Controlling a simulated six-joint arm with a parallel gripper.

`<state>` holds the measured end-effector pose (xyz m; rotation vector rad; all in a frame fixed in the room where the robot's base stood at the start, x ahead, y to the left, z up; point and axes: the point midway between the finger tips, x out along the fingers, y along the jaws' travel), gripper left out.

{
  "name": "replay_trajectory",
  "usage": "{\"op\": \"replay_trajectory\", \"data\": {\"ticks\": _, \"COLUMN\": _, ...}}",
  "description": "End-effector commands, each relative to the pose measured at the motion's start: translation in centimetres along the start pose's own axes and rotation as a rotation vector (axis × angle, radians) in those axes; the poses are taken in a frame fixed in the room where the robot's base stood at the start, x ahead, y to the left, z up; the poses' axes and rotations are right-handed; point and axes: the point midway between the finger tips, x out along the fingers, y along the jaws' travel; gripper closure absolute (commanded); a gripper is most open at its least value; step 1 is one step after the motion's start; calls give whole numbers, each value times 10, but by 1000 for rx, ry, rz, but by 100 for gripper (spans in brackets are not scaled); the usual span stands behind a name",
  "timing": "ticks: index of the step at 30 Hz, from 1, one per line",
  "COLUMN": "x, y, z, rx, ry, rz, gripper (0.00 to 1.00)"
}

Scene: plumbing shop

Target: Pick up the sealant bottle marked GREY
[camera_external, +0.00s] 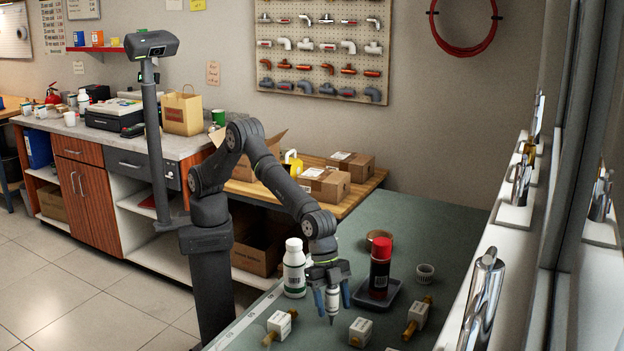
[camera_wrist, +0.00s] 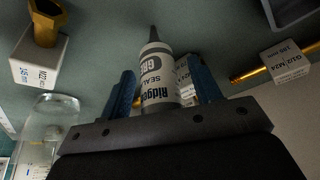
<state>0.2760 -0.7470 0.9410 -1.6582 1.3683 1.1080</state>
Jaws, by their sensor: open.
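On the green bench (camera_external: 425,222), a white bottle (camera_external: 294,270) stands left of my gripper. A red-capped black can (camera_external: 380,270) stands in a dark tray (camera_external: 377,303) to the right. Labelled white blocks with brass fittings (camera_external: 417,316) lie near the front. A window ledge borders the right.

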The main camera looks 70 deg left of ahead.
Motion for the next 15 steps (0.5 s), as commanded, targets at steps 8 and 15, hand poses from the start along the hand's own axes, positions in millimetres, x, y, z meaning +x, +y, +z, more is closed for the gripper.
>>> {"op": "replay_trajectory", "data": {"ticks": 8, "x": 1, "y": 0, "z": 0, "rx": 0, "ry": 0, "rz": 0, "gripper": 50}}
{"op": "replay_trajectory", "data": {"ticks": 15, "x": 1, "y": 0, "z": 0, "rx": 0, "ry": 0, "rz": 0, "gripper": 93}}
